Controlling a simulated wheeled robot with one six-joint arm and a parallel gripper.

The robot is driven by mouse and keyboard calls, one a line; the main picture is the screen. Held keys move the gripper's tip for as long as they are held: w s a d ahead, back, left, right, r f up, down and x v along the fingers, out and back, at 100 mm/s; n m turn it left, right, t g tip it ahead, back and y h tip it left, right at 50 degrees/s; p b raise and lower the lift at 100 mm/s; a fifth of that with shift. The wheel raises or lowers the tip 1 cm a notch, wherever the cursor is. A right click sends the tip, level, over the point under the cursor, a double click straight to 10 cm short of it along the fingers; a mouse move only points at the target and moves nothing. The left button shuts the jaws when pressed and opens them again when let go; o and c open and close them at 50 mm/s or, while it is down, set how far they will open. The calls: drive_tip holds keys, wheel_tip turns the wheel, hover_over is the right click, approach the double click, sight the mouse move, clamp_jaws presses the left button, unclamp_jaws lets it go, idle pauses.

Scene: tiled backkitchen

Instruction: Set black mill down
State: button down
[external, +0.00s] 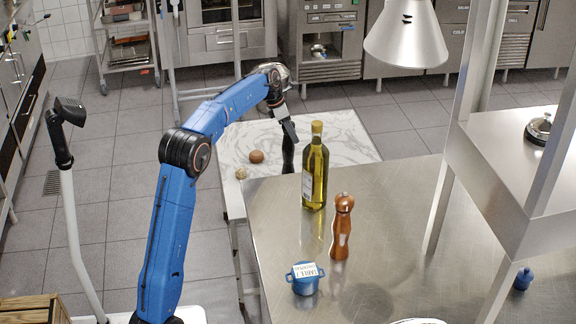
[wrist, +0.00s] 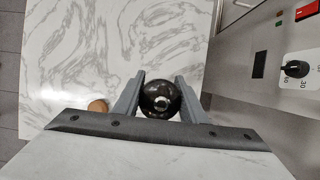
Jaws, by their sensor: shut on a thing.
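The black mill (external: 288,155) is upright in my gripper (external: 287,132), over or on the marble-topped table (external: 345,132) behind the steel counter. In the wrist view the mill's round dark top (wrist: 160,101) sits between the two grey fingers of my gripper (wrist: 160,92), which are shut on it.
A brown round item (external: 256,157) and a smaller pale one (external: 241,173) lie on the marble, left of the mill. An oil bottle (external: 315,175), a brown mill (external: 342,228) and a blue pot (external: 305,280) stand on the steel counter (external: 275,220). Marble behind the mill is clear.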

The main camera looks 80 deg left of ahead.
drive_tip(key=shift+f, duration=2.3)
drive_tip(key=c, duration=1.1)
unclamp_jaws()
approach(292, 142)
drive_tip(key=shift+s+a+r, duration=0.1)
drive_tip(key=shift+a+r, duration=0.15)
drive_tip(key=shift+a, duration=0.2)
drive_tip(key=shift+s+a+r, duration=0.15)
drive_tip(key=shift+a+r, duration=0.05)
drive_tip(key=shift+a, duration=0.25)
